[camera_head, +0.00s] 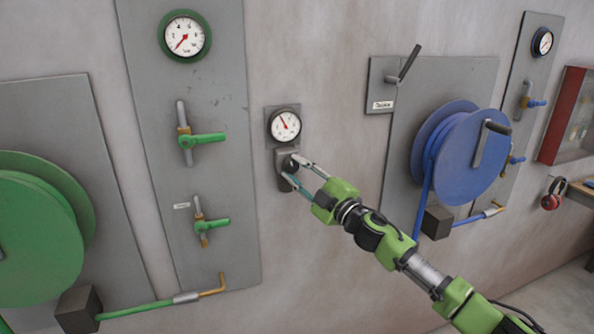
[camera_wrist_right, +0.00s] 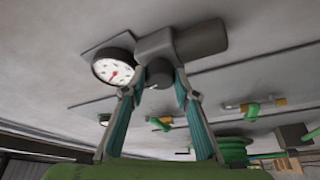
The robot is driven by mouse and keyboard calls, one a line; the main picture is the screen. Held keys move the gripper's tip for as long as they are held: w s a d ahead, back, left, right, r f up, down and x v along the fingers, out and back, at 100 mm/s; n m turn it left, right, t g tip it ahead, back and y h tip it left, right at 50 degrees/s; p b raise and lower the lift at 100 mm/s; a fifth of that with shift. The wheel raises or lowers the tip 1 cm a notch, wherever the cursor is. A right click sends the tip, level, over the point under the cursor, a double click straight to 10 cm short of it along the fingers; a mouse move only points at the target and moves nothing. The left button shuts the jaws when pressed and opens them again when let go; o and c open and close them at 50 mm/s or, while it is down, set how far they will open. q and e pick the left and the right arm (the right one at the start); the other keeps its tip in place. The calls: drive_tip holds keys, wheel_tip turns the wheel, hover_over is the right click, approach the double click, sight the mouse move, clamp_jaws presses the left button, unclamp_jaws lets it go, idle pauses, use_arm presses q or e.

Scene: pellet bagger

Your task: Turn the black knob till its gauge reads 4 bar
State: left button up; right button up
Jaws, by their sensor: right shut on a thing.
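The black knob (camera_head: 291,162) sits on a small grey regulator block on the wall, and it also shows in the right wrist view (camera_wrist_right: 159,74). Its gauge (camera_head: 285,126) is just above, with a white face and a red needle pointing up and left; the face also shows in the right wrist view (camera_wrist_right: 114,68). The numbers are too small to read. My right gripper (camera_head: 295,170) reaches in from the lower right, its fingers on either side of the knob and shut on it. My left gripper is not in view.
A grey panel with a green-rimmed gauge (camera_head: 185,36) and green-handled valves (camera_head: 203,138) is at the left. A green hose reel (camera_head: 38,230) is far left. A blue hose reel (camera_head: 470,155) and a lever (camera_head: 410,62) are right. Bare wall lies between.

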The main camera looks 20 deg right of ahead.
drive_tip(key=o, duration=1.1)
drive_tip(key=v, duration=1.2)
